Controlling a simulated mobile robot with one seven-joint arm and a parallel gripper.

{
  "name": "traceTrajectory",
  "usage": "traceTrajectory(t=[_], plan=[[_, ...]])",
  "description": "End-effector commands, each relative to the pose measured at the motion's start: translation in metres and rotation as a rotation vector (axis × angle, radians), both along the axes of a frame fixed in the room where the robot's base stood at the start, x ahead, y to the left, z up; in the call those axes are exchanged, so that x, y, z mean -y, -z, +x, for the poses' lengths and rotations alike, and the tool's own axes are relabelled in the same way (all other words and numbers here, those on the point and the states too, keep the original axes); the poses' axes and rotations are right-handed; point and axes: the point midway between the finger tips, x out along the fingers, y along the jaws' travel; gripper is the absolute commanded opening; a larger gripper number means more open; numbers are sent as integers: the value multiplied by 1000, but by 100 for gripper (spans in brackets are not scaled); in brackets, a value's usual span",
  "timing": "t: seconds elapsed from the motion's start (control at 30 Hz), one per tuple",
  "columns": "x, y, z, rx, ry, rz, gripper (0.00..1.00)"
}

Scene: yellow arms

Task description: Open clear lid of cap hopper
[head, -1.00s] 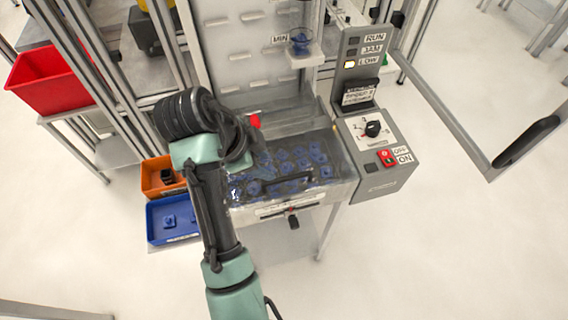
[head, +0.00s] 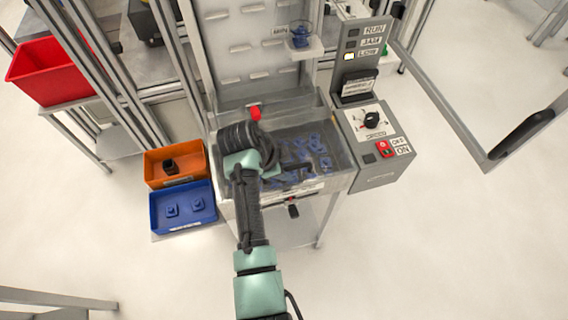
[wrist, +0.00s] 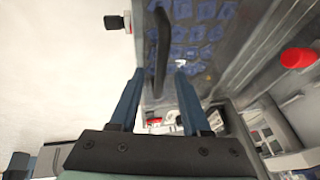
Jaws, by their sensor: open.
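The cap hopper's clear lid (head: 335,150) lies shut over a bin of blue caps (head: 318,145) in the head view. Its dark bar handle (head: 300,166) is partly hidden behind my arm. In the wrist view the handle (wrist: 162,40) runs down over the clear lid, and its lower end shows between my fingers. My gripper (wrist: 160,76) is open, with one finger on each side of the handle in the picture. I cannot tell whether the fingers are level with the handle or still above it. In the head view my fingers are hidden by my own wrist.
A red knob (head: 254,112) stands at the hopper's back edge. A grey control box (head: 372,145) with a dial and red switch adjoins its right side. A black knob (head: 293,211) juts from the front. Orange (head: 158,181) and blue (head: 170,226) bins sit left.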

Motion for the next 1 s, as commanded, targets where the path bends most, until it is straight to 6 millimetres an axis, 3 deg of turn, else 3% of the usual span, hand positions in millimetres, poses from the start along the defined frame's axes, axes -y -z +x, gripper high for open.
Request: traceTrajectory(t=[0.17, 0.43, 0.47, 1.0], plan=[[0, 0, 0, 0, 0, 0, 47], [0, 0, 0, 0, 0, 0, 2], [0, 0, 0, 0, 0, 0, 0], [0, 0, 0, -1, -1, 0, 0]])
